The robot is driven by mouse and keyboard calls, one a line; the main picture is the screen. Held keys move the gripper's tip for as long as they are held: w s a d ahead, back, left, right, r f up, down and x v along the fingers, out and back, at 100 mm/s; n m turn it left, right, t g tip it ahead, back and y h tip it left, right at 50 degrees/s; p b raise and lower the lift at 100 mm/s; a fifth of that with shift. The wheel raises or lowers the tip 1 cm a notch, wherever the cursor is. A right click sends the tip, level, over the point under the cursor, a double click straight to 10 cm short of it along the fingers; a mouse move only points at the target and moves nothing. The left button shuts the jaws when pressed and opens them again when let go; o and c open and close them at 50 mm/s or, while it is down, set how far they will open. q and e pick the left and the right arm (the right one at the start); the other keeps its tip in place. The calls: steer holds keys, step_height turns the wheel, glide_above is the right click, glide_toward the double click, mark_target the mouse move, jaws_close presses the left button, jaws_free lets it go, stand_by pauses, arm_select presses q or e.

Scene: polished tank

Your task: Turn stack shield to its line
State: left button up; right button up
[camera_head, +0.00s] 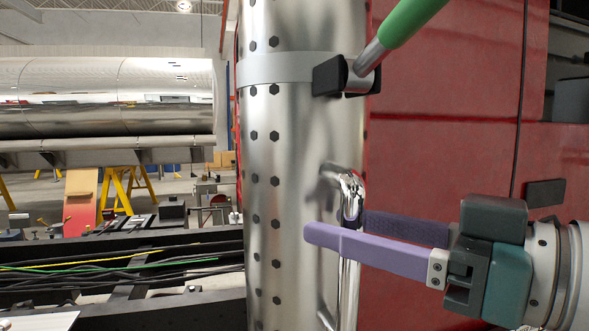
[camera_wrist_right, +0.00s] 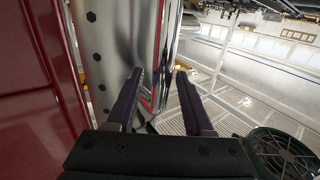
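The stack shield (camera_head: 300,150) is an upright polished metal cylinder with columns of dark hexagonal spots. It also shows in the right wrist view (camera_wrist_right: 110,45). A vertical chrome handle (camera_head: 349,270) stands out from its right side. My right gripper (camera_head: 335,230) reaches in from the right at the handle's upper part. Its purple fingers are wide apart, one in front of the handle and one behind it. In the right wrist view the handle (camera_wrist_right: 161,60) shows between the spread fingers, without clear contact. I cannot make out a line mark. My left gripper is not in view.
A pale band (camera_head: 285,69) circles the shield above, with a black clamp block (camera_head: 329,76) and a green-handled lever (camera_head: 405,22). A red wall (camera_head: 440,120) stands close behind on the right. A polished horizontal tank (camera_head: 110,95) and yellow trestles (camera_head: 117,188) are at left.

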steer(key=shift+o, duration=0.2)
steer(key=shift+p+v, duration=0.7)
steer(key=shift+v, duration=2.8)
steer(key=shift+s+a, duration=0.1)
